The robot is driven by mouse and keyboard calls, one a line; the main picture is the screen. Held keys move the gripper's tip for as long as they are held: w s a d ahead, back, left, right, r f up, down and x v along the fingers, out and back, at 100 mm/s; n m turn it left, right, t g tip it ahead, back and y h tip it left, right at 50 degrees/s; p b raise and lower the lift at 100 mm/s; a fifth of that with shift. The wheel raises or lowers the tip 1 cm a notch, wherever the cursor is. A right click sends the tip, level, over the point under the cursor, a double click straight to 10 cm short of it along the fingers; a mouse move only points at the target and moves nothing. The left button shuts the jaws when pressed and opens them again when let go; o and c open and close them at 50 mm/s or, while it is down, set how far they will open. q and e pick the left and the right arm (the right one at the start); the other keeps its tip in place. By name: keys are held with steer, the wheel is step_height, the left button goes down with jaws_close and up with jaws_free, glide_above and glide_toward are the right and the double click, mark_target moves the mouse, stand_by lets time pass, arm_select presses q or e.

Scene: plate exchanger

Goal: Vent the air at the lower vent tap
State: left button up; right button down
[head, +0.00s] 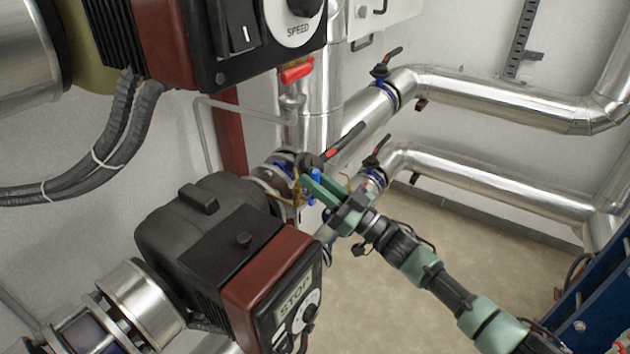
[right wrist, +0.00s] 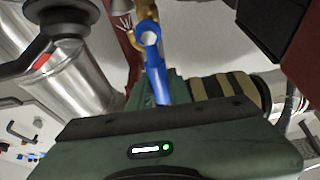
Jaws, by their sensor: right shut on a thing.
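The lower vent tap has a brass body and a blue lever (head: 315,174). It sits on the pipework just behind the dark pump (head: 190,225). My right gripper (head: 319,188) is shut on the blue lever, with its green fingers around it. In the right wrist view the blue lever (right wrist: 154,72) runs from its round end at the brass body (right wrist: 147,12) down to the fingers, whose grip is partly hidden by the gripper housing. My left gripper does not show.
A red-handled tap (head: 296,70) sits higher on a pipe under the upper pump's red and black control box (head: 270,35). Black valve levers (head: 385,62) stand on the silver insulated pipes (head: 500,98). The lower control box (head: 265,285) is close left of my right arm.

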steer(key=c, duration=1.3)
jaws_free()
steer(key=b+v, duration=0.2)
steer(key=v, duration=0.5)
steer(key=shift+s+d+f, duration=0.15)
steer(key=shift+s+d, duration=0.05)
steer(key=shift+d, duration=0.15)
